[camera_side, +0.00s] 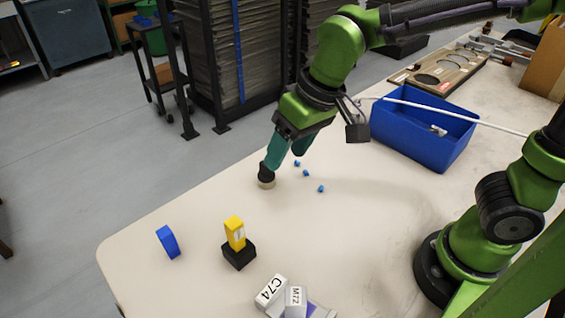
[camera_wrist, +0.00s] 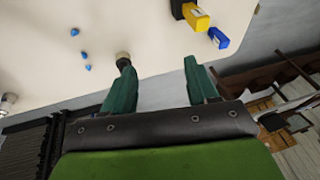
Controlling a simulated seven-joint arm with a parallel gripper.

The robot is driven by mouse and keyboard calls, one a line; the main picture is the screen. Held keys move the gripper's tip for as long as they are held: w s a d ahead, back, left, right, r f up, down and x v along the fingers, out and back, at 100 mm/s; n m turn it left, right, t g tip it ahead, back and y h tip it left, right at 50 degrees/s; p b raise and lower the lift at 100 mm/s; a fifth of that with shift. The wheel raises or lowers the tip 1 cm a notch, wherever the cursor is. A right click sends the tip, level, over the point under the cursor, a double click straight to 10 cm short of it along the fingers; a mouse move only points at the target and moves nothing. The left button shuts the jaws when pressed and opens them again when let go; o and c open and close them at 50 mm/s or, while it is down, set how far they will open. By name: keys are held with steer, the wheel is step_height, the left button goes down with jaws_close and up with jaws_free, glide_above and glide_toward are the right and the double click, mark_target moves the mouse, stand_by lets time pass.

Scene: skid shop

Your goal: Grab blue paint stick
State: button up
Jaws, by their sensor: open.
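A blue block-like piece (camera_side: 168,241), which looks like the blue paint stick, rests on the pale table near its left edge. It also shows at the upper right in the wrist view (camera_wrist: 219,38). My gripper (camera_side: 285,158) has two teal fingers spread apart with nothing between them. It is above the table's far edge, well to the right of the blue piece in the side view. In the wrist view the gripper (camera_wrist: 159,66) is below and left of the blue piece, with a clear gap.
A yellow block (camera_side: 235,232) stands on a black block (camera_side: 239,256) beside the blue piece. A small black-and-beige object (camera_side: 266,176) is close by one fingertip. Small blue bits (camera_side: 320,189), labelled white blocks (camera_side: 271,291) and a blue bin (camera_side: 405,136) are also on the table.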

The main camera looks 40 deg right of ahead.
steer(key=n+h, duration=0.1)
steer(key=h, duration=0.1)
glide_toward(163, 234)
steer(key=s+d, duration=0.1)
steer(key=s, duration=0.4)
steer(key=w+a+r+m+t, duration=0.1)
steer(key=w+a+r+m, duration=0.1)
steer(key=w, duration=0.1)
steer(key=shift+h, duration=0.3)
steer(key=x, duration=1.1)
steer(key=shift+w+d+f, duration=0.1)
steer(key=shift+w+d, duration=0.05)
steer(key=shift+d, duration=0.1)
steer(key=shift+x, duration=2.8)
steer(key=shift+d, duration=0.15)
steer(key=c, duration=1.1)
